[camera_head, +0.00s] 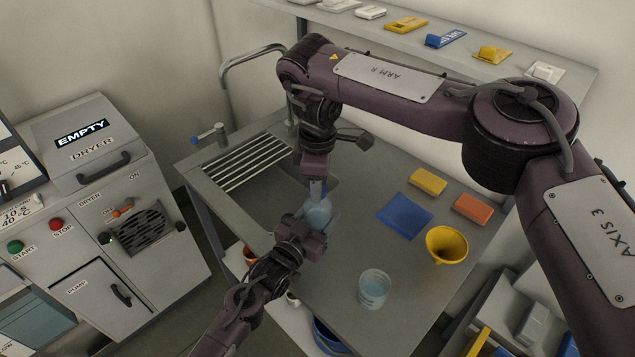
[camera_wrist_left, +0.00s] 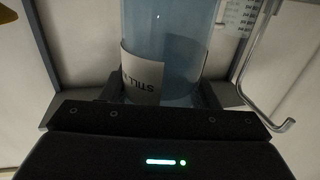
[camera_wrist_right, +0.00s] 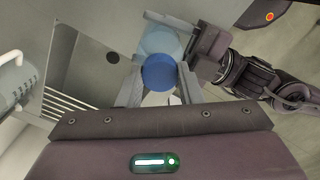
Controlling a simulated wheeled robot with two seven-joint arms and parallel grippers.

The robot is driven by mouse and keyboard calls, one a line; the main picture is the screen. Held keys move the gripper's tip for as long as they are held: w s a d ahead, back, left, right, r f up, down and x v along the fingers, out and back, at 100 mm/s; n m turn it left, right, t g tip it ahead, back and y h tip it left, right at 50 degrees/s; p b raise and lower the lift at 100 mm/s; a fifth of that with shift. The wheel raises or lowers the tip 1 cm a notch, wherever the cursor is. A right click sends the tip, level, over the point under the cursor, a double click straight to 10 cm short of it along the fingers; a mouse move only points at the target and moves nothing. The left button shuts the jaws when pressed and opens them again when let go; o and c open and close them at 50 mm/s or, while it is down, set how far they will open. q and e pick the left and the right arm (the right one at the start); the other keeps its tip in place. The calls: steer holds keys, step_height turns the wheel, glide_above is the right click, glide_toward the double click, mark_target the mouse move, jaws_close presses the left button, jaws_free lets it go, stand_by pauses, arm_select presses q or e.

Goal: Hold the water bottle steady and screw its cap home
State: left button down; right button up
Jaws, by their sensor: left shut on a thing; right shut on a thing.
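The water bottle (camera_head: 319,211) is translucent light blue and stands at the sink end of the worktop. The left wrist view shows its body (camera_wrist_left: 170,45) with a pale label reading "STILL". My left gripper (camera_head: 316,224) is shut around the bottle body, coming from the front. My right gripper (camera_head: 317,196) points down from above. In the right wrist view the round blue cap (camera_wrist_right: 159,72) sits between my right fingers (camera_wrist_right: 160,84), over the bottle (camera_wrist_right: 160,42). My right gripper is shut on the cap. The threads are hidden, so I cannot tell how far down the cap sits.
Right of the bottle are a blue cloth (camera_head: 404,216), a yellow sponge (camera_head: 428,181), an orange sponge (camera_head: 473,208), a yellow funnel (camera_head: 447,244) and a clear beaker (camera_head: 374,288). A slatted drainer (camera_head: 240,160) and tap lie behind left. A dryer (camera_head: 95,150) stands at left.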

steer(key=m, duration=0.6)
steer(key=shift+m, duration=0.4)
steer(key=m, duration=0.8)
steer(key=shift+w, duration=0.1)
steer(key=o, duration=1.2)
steer(key=shift+c, duration=0.2)
step_height(320, 180, up, 12)
